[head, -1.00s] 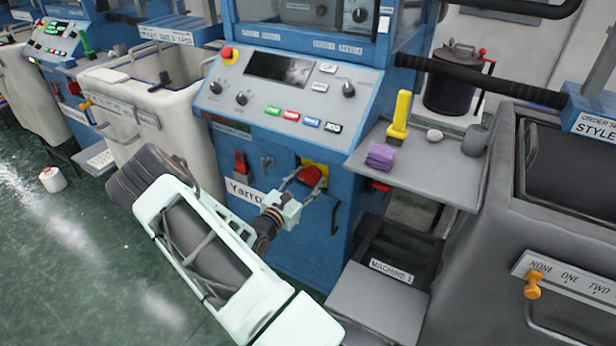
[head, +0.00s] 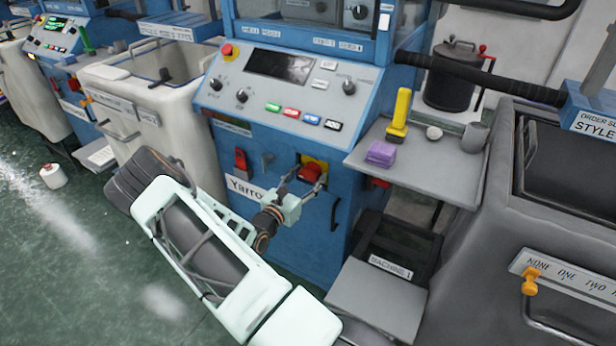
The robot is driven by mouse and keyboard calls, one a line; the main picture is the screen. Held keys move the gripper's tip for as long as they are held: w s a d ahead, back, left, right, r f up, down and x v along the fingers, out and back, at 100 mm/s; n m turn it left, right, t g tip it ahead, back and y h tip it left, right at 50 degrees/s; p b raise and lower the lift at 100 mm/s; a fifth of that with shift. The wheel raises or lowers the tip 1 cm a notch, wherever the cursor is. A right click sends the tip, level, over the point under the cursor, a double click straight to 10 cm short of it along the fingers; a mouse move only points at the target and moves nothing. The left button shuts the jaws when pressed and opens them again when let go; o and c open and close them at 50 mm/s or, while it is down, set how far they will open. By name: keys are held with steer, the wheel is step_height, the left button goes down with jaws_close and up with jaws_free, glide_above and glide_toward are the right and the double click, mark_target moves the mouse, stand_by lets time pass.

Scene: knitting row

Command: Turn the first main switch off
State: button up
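A red rotary main switch (head: 310,173) on a yellow plate sits on the blue front of the middle machine, below its sloped control panel. My gripper (head: 308,180) is at this switch, with its fingers spread to either side of the red knob. I cannot tell whether the fingers press on it, and they partly cover it. The switch's position marks are too small to read. The display (head: 279,67) on the panel is dark.
A red lever (head: 240,161) is left of the switch, above a "Yarro…" label. A grey shelf (head: 440,168) with a yellow-handled tool (head: 400,115) and purple block (head: 380,153) juts out at right. A grey bin (head: 480,240) stands further right.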

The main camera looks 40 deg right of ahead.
steer(key=shift+a, duration=0.1)
steer(key=v, duration=1.2)
